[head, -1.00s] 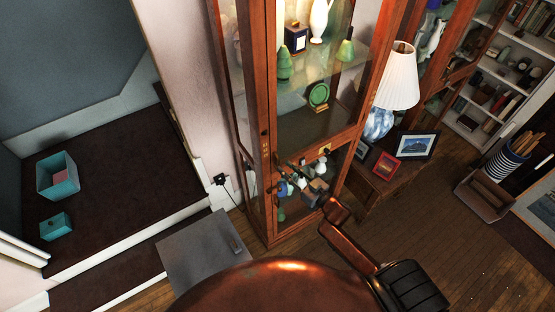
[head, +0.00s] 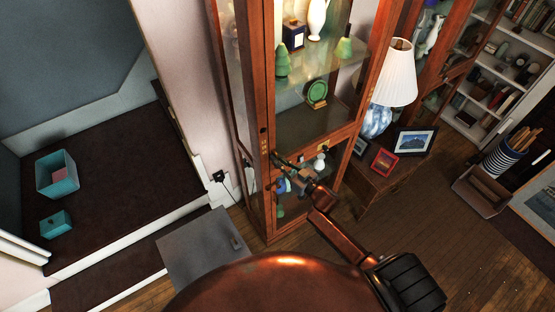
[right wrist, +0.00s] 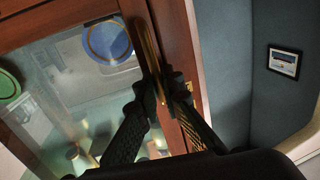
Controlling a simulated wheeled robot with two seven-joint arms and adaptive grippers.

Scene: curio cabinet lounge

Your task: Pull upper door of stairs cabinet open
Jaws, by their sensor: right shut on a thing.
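The tall wood-and-glass cabinet (head: 267,60) stands beside the steps in the head view, with ornaments behind its glass. My right gripper (head: 284,164) is at the cabinet's front, around the height of the rail below the upper glass. In the right wrist view, my right gripper (right wrist: 162,94) is shut on a long brass handle (right wrist: 150,48) on the edge of the wood-framed glass door (right wrist: 60,32). I cannot tell whether the door stands slightly ajar. My left gripper is not in view.
A lamp (head: 396,75) and picture frames (head: 414,141) stand on a small wooden table right of the cabinet. Carpeted steps (head: 110,180) with teal boxes (head: 57,173) lie left. Wooden floor (head: 400,215) is clear in front of the table.

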